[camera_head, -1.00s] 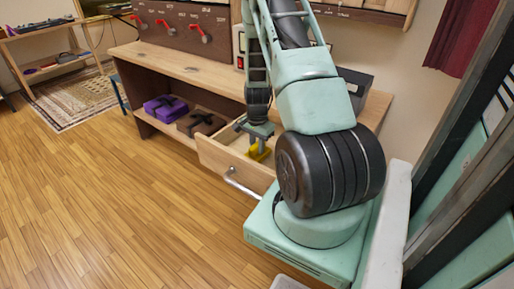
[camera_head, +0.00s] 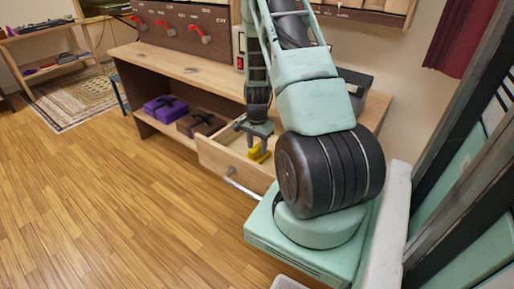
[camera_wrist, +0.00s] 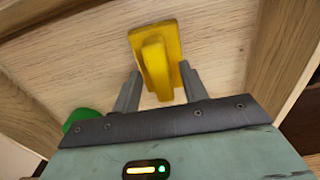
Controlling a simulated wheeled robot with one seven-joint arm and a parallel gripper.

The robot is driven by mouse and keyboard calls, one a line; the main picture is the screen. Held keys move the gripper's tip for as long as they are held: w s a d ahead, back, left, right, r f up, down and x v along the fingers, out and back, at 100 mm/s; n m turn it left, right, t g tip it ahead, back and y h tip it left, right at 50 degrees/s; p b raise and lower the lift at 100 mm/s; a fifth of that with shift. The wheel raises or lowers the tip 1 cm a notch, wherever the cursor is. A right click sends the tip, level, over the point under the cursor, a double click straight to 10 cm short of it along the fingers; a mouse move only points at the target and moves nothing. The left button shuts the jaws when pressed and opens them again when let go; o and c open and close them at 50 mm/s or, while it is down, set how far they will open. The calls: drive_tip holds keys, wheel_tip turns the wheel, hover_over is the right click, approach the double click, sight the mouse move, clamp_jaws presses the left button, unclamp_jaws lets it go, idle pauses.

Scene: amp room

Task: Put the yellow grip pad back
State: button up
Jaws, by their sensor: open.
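The yellow grip pad (camera_wrist: 158,60) lies on the floor of the open wooden drawer (camera_wrist: 90,75), with its raised handle facing my wrist camera. It also shows small in the head view (camera_head: 258,153), partly behind my gripper. My gripper (camera_wrist: 159,88) is open above the drawer, its fingers on either side of the pad's near end in the wrist view. The fingers do not visibly press on it, and I cannot tell how deep they reach. In the head view my gripper (camera_head: 256,138) points down into the drawer (camera_head: 226,160).
A green object (camera_wrist: 82,118) sits in the drawer, partly hidden by my gripper. The drawer's walls stand close around. A purple case (camera_head: 165,107) and a brown case (camera_head: 203,122) lie on the low shelf. A dark tray (camera_head: 355,85) stands on the bench (camera_head: 190,68).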

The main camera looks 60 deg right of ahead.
sight(257, 147)
wheel_tip(257, 147, up, 11)
drive_tip(key=w+a+r+n, duration=0.1)
drive_tip(key=w+a, duration=0.1)
drive_tip(key=a, duration=0.1)
drive_tip(key=w+a+r+n, duration=0.1)
drive_tip(key=w+a+n, duration=0.1)
drive_tip(key=a, duration=0.2)
drive_tip(key=w+a+r+n, duration=0.1)
drive_tip(key=w+a, duration=0.1)
drive_tip(key=a, duration=0.2)
drive_tip(key=shift+a+r+t+y+p, duration=0.15)
drive_tip(key=shift+a+t+y+p, duration=0.05)
drive_tip(key=shift+t+y+p, duration=0.15)
drive_tip(key=s+a+r+n, duration=0.2)
drive_tip(key=a+r+n, duration=0.35)
drive_tip(key=a, duration=0.85)
drive_tip(key=s+a+r+n, duration=0.2)
drive_tip(key=a+n, duration=0.6)
drive_tip(key=a, duration=0.6)
drive_tip(key=s+a+r+n, duration=0.2)
drive_tip(key=s+a+n, duration=0.7)
drive_tip(key=s, duration=0.5)
drive_tip(key=shift+s+a+r, duration=0.15)
drive_tip(key=shift+a+r, duration=0.05)
drive_tip(key=shift+a, duration=0.3)
drive_tip(key=shift+n, duration=0.25)
